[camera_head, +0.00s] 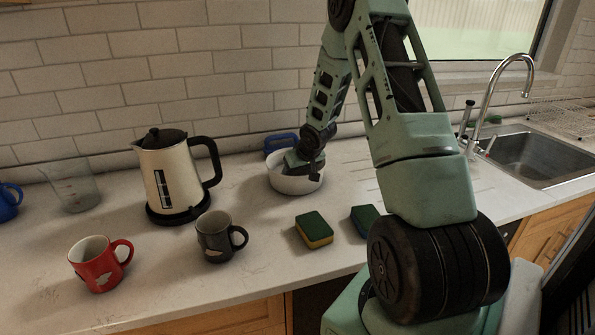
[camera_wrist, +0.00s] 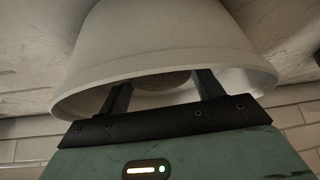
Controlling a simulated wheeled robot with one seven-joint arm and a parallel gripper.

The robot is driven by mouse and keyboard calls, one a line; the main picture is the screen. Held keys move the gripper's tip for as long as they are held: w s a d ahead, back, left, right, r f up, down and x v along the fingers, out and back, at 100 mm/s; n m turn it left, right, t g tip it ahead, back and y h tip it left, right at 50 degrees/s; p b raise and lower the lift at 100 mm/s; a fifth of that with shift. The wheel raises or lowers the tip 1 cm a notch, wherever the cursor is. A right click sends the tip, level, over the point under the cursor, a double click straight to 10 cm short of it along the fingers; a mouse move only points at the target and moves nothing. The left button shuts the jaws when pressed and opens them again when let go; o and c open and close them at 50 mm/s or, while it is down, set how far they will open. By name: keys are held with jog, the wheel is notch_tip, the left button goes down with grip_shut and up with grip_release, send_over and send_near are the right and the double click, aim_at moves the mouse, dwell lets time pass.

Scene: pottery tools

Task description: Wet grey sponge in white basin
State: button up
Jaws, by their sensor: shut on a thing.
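The white basin (camera_head: 297,187) stands on the counter near the back wall, right of the kettle. My gripper (camera_head: 303,172) points down into it. In the wrist view the basin (camera_wrist: 165,35) fills the top, and both fingers of my gripper (camera_wrist: 163,86) reach inside its rim. A dull grey-brown rounded thing, which looks like the grey sponge (camera_wrist: 165,79), shows dimly between the fingers, which are shut on it. In the head view the basin wall and my gripper hide it. Whether there is water in the basin cannot be seen.
A kettle (camera_head: 178,180), a dark mug (camera_head: 215,238) and a red mug (camera_head: 97,265) stand left. Two green-and-yellow sponges (camera_head: 314,231) (camera_head: 364,219) lie in front. A blue object (camera_head: 279,142) is behind the basin. A sink (camera_head: 535,153) is at right.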

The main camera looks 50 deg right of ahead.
notch_tip(320, 180, up, 10)
jog(key=p, duration=1)
jog(key=shift+r, duration=0.25)
dwell(0.3)
dwell(0.8)
